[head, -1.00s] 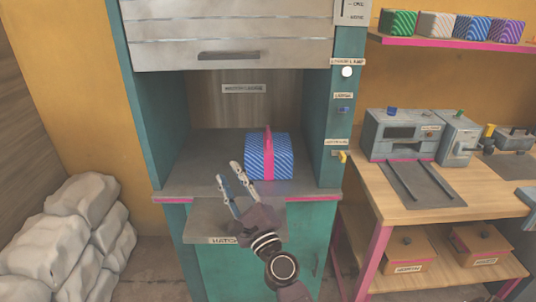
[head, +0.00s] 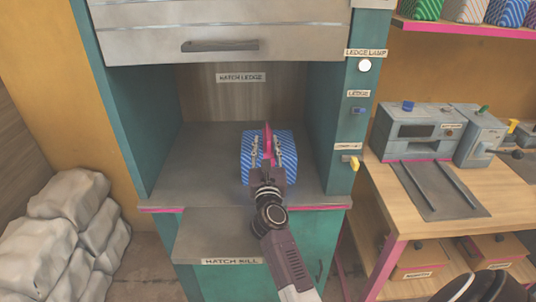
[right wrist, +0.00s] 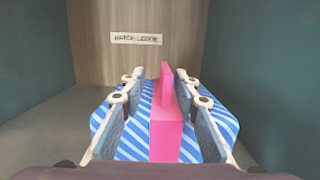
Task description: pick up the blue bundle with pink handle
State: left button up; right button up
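The blue striped bundle (head: 285,150) with its pink handle (head: 267,138) sits on the hatch ledge (head: 215,150). My right gripper (head: 266,150) reaches over the bundle from the front and covers part of it. In the right wrist view, the pink handle (right wrist: 168,92) stands upright between the two fingers (right wrist: 160,100), with the blue striped bundle (right wrist: 225,122) below and around them. The fingers are spread, with a gap on each side of the handle.
Teal side walls (head: 325,110) flank the ledge, and a raised grey shutter (head: 210,30) is above. The hatch sill (head: 225,235) juts out in front. A wooden workbench (head: 450,215) with machines (head: 415,130) stands at the right. Grey sacks (head: 60,235) are piled at the left.

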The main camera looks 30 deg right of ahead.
aim_at(268, 131)
jog(key=x, duration=0.4)
jog(key=shift+d+r, duration=0.1)
jog(key=shift+d, duration=0.4)
jog(key=shift+w+d, duration=0.15)
jog(key=shift+w, duration=0.15)
jog(key=shift+r, duration=0.1)
jog(key=c, duration=0.7)
pick_arm(q)
jog(key=shift+r, duration=0.15)
pick_arm(e)
grip_shut()
pick_arm(q)
jog(key=shift+s, duration=0.15)
pick_arm(e)
jog(key=shift+w+r, duration=0.1)
jog(key=shift+r, duration=0.05)
